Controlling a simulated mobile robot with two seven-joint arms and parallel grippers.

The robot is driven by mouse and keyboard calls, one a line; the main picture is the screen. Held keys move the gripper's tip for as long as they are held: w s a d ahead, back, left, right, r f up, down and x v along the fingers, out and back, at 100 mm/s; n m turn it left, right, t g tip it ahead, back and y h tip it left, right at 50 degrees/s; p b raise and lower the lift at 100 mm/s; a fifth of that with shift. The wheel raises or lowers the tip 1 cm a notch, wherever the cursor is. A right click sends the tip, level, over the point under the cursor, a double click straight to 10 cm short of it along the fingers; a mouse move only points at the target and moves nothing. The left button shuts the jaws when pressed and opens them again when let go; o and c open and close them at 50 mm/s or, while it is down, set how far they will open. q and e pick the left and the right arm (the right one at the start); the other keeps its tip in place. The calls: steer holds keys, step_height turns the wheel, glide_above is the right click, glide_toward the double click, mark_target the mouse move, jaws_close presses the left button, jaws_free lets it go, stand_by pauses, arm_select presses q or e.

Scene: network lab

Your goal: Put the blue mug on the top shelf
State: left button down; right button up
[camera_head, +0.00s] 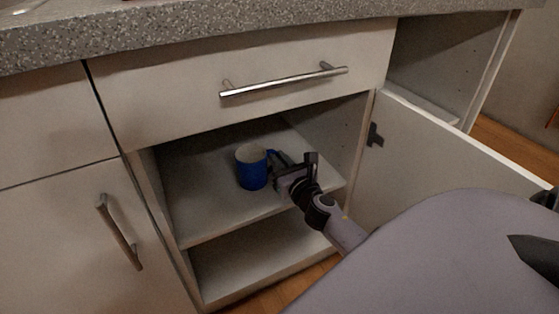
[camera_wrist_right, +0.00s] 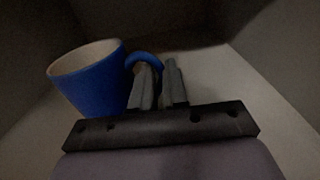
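The blue mug (camera_head: 251,171) is upright inside the open lower cabinet, at the level of its upper shelf (camera_head: 212,207). I cannot tell whether its base touches the shelf. Its handle points right, toward my right gripper (camera_head: 281,160). In the right wrist view the mug (camera_wrist_right: 91,84) is at the left, and its handle loops over the left finger. The right gripper (camera_wrist_right: 159,88) has its fingers close together with the handle's outer part between them. My left gripper is not in view.
The cabinet door (camera_head: 435,160) stands open at the right. A closed drawer (camera_head: 180,90) with a bar handle is above the opening. A lower shelf (camera_head: 255,264) is empty. The upper shelf has free room around the mug. A speckled countertop (camera_head: 170,27) runs above.

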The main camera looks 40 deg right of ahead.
steer(key=o, duration=0.5)
steer(key=shift+s+a, duration=0.1)
steer(key=shift+s, duration=0.1)
steer(key=v, duration=0.6)
steer(key=shift+s+a+p, duration=0.1)
steer(key=shift+s+p, duration=0.25)
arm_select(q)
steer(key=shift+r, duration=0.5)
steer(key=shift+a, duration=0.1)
